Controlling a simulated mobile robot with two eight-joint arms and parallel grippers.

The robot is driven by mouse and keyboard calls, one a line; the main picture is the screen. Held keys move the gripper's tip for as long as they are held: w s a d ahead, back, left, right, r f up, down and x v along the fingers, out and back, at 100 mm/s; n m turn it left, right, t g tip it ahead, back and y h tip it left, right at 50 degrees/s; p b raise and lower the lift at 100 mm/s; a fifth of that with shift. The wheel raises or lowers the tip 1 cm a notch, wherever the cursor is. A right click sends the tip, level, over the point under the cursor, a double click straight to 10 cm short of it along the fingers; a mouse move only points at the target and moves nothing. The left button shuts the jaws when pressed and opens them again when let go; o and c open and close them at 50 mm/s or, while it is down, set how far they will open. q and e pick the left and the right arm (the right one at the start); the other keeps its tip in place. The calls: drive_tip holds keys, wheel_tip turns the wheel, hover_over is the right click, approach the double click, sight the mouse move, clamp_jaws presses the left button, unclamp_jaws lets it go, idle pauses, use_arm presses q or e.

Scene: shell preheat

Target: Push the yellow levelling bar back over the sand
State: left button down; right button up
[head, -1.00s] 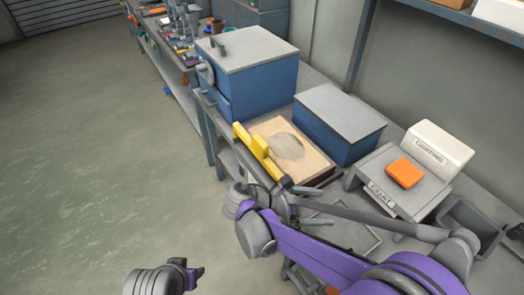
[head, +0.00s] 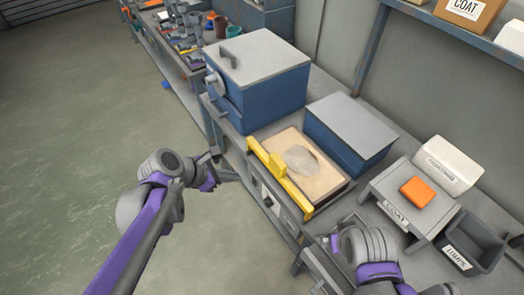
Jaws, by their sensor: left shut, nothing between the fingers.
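The yellow levelling bar (head: 282,182) lies along the front edge of the wooden sand tray (head: 325,190), with a raised yellow block near its middle. A patch of pale grey sand (head: 301,159) lies in the tray behind the bar. My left gripper (head: 215,157) is shut and empty, out over the bench's front edge, left of the bar and apart from it. My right gripper (head: 332,241) is near the bench front, below the bar's near end and apart from it; its fingers are mostly hidden behind its wrist.
A large blue box with a grey lid (head: 255,75) stands left of the tray. A smaller blue box (head: 350,130) stands behind it.

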use_arm(q)
drive_tip(key=w+n, duration=0.1)
drive_tip(key=b, duration=0.5)
approach(274, 167)
wheel_tip(274, 167, down, 4)
use_arm(e)
drive_tip(key=shift+m+y, duration=0.3)
drive_tip(key=shift+m, duration=0.4)
drive_tip(key=f, duration=0.1)
drive_tip(key=s+f, duration=0.1)
drive_tip(key=f, duration=0.3)
drive_tip(key=shift+s+a+f, duration=0.15)
drive_tip(key=shift+s+a, duration=0.1)
drive_tip(key=shift+s, duration=0.05)
drive_tip(key=shift+f+b, duration=0.3)
drive_tip(key=shift+f, duration=0.1)
drive_tip(key=shift+r, duration=0.25)
use_arm(q)
drive_tip(key=w+d, duration=0.2)
drive_tip(key=d, duration=0.1)
drive_tip(key=shift+w+f, duration=0.1)
drive_tip(key=shift+w, duration=0.1)
